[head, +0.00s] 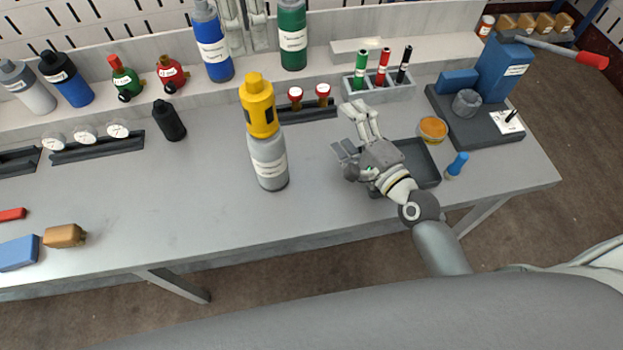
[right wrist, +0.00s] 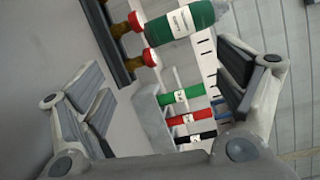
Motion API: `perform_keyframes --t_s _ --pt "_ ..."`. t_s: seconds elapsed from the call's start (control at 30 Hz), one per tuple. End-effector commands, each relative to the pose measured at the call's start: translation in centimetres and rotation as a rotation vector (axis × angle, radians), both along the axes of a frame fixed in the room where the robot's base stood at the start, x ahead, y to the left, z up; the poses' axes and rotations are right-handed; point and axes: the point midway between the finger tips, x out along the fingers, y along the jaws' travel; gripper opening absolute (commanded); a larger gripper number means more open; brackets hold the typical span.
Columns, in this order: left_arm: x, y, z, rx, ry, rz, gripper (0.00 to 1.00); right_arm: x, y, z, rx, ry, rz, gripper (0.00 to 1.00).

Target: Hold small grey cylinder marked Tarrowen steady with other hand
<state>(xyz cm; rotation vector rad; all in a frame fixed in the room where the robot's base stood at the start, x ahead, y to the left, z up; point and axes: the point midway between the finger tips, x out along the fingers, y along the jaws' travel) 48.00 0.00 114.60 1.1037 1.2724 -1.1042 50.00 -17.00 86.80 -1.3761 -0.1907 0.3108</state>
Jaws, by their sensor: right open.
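A small grey cylinder (head: 268,162) with a white label stands upright on the bench in the middle of the head view. A yellow cap-like piece (head: 258,105) sits on its top. Another grey cylinder (head: 27,88) with a dark top stands on the back ledge at far left. The lettering on both labels is too small to read. My right gripper (head: 354,132) is open and empty, to the right of the middle grey cylinder and apart from it. Its spread fingers also show in the right wrist view (right wrist: 165,95). My left gripper is not in view.
Blue (head: 212,45) and green (head: 292,38) cylinders stand on the back ledge. A pen holder (head: 378,92), a dark tray (head: 418,163), an orange-lidded jar (head: 432,130) and a blue-handled item (head: 457,165) lie around my right gripper.

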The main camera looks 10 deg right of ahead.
Motion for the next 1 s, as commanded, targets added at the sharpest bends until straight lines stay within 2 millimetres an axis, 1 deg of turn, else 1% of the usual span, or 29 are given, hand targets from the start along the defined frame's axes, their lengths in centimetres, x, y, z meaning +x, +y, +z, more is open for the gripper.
perform_keyframes --t_s 0.03,0.2,0.4,0.5,0.63,0.77,0.87,1.0 --pt "0.0 0.0 0.0 0.000 0.000 0.000 0.36 -1.1 1.3 -0.4 0.119 0.048 0.013 0.89" --pt "0.0 0.0 0.0 0.000 0.000 0.000 0.36 -4.2 4.8 -1.4 0.510 0.230 0.083 0.89" --pt "0.0 0.0 0.0 0.000 0.000 0.000 0.36 -7.4 7.9 -2.2 0.904 0.460 0.192 0.89" --pt "0.0 0.0 0.0 0.000 0.000 0.000 0.36 -8.6 8.9 -2.2 1.046 0.554 0.239 0.89" --pt "0.0 0.0 0.0 0.000 0.000 0.000 0.36 -9.6 9.5 -2.1 1.163 0.634 0.282 0.89" --pt "0.0 0.0 0.0 0.000 0.000 0.000 0.36 -9.8 9.9 -2.0 1.214 0.669 0.301 0.89" --pt "0.0 0.0 0.0 0.000 0.000 0.000 0.36 -9.3 10.5 -2.0 1.221 0.673 0.304 0.89" --pt "0.0 0.0 0.0 0.000 0.000 0.000 0.36 -7.6 11.9 -1.9 1.220 0.671 0.306 0.89"
